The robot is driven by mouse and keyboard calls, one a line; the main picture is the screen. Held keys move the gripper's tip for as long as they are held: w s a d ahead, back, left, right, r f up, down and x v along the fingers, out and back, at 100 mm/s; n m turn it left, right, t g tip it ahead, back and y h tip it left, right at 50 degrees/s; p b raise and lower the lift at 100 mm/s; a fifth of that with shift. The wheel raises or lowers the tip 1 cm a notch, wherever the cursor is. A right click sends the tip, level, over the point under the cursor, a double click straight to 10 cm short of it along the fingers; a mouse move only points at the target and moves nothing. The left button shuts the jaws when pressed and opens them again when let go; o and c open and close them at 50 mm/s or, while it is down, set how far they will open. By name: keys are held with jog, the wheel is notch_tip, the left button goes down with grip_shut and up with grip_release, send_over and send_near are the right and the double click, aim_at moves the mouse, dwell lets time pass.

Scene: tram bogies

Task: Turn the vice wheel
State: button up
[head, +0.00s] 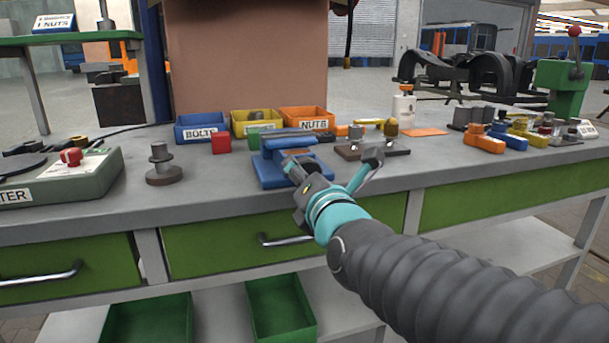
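The blue vice (266,172) stands on the grey bench top, left of the middle of the head view. My gripper (298,172) reaches in from the lower right and overlaps the vice's right front side. The vice wheel cannot be made out; my gripper covers the part of the vice in front of it. I cannot tell whether my gripper touches the vice or whether its fingers are open or shut.
Blue (201,127), yellow (257,121) and orange (304,118) bins stand behind the vice. A red block (221,143) and a bolt on a round base (163,166) are to its left. Orange pieces (484,143) and a green press (566,88) are at right.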

jog(key=n, duration=0.4)
jog(key=shift+d+f+n, duration=0.1)
jog(key=shift+d+n, duration=0.05)
jog(key=shift+n, duration=0.25)
dwell(0.4)
jog(key=o, duration=1.2)
jog(key=shift+w+d, duration=0.1)
jog(key=shift+d, duration=0.05)
jog(key=shift+c, duration=0.2)
